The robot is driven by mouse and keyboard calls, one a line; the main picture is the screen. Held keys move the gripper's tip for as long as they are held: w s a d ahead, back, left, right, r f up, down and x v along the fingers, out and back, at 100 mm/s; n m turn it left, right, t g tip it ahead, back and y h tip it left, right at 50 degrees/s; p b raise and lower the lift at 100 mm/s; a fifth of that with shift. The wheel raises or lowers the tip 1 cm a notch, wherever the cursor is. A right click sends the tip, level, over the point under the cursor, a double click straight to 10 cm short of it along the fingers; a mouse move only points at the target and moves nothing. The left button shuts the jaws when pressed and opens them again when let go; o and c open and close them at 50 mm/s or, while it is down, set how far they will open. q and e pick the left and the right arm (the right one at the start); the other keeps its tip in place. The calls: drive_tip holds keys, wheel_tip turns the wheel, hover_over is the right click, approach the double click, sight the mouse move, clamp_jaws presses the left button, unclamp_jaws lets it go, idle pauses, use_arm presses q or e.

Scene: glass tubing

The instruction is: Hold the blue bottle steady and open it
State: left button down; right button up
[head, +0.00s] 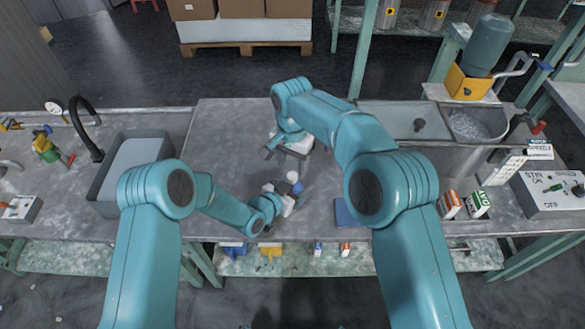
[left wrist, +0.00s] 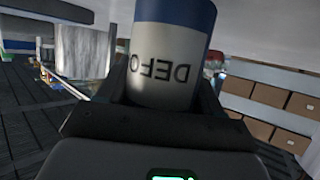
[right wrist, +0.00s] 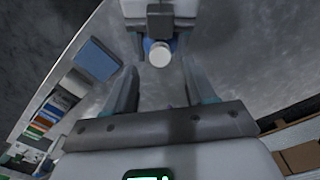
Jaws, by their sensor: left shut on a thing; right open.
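The blue bottle (head: 298,188) stands at the middle of the grey worktop with its white cap (head: 292,176) on top. In the left wrist view the bottle (left wrist: 170,50) shows a white label with dark letters and blue bands. My left gripper (head: 286,199) is shut on the bottle's body from the near side. My right gripper (head: 287,158) is open and empty, beyond the bottle in the head view. In the right wrist view the cap (right wrist: 160,54) lies ahead of the open fingers, roughly centred between them and apart from them. Most of the bottle's body is hidden there.
A blue flat object (head: 345,212) lies right of the bottle, partly behind my right arm. A sink (head: 110,185) with a black tap is at left, and a basin (head: 395,120) at back right. Small cartons (head: 450,203) and a switch box (head: 550,195) stand at right.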

sight(292, 175)
wheel_tip(292, 175, up, 3)
drive_tip(key=m, duration=0.2)
drive_tip(key=shift+r+m, duration=0.2)
drive_tip(key=shift+m, duration=0.2)
drive_tip(key=shift+c, duration=0.2)
wheel_tip(292, 175, down, 8)
drive_tip(key=shift+r, duration=0.15)
clamp_jaws()
drive_tip(key=shift+n, duration=1.5)
